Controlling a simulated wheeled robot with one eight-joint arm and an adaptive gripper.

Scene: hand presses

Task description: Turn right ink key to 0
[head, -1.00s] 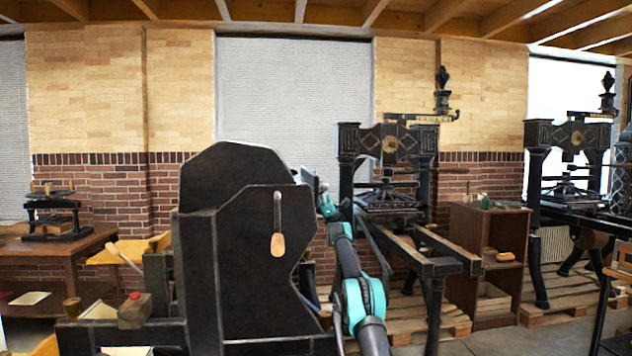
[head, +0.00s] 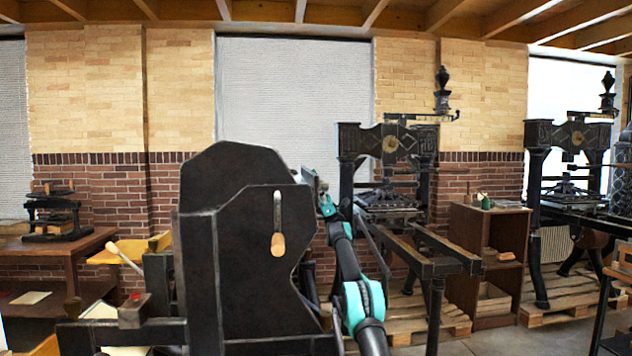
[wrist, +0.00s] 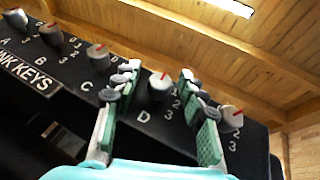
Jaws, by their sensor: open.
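In the wrist view a black panel marked "INK KEYS" (wrist: 25,72) carries a slanting row of several grey knobs with red pointer marks. The rightmost key (wrist: 229,121) is just right of my right finger; its pointer slants up and right, with 2 and 3 below it. Its letter and 0 mark cannot be made out. My gripper (wrist: 158,75) is open, its green-padded fingers on either side of key D (wrist: 158,90) in the picture. I cannot tell whether they touch it. In the head view my gripper (head: 325,203) is at the right edge of the black press housing (head: 240,250).
Keys C (wrist: 98,59) and B (wrist: 51,36) are further left on the panel. In the head view an iron hand press (head: 390,150) stands behind my arm, with a brown cabinet (head: 487,255) to its right. A wooden-handled lever (head: 278,243) is on the housing's face.

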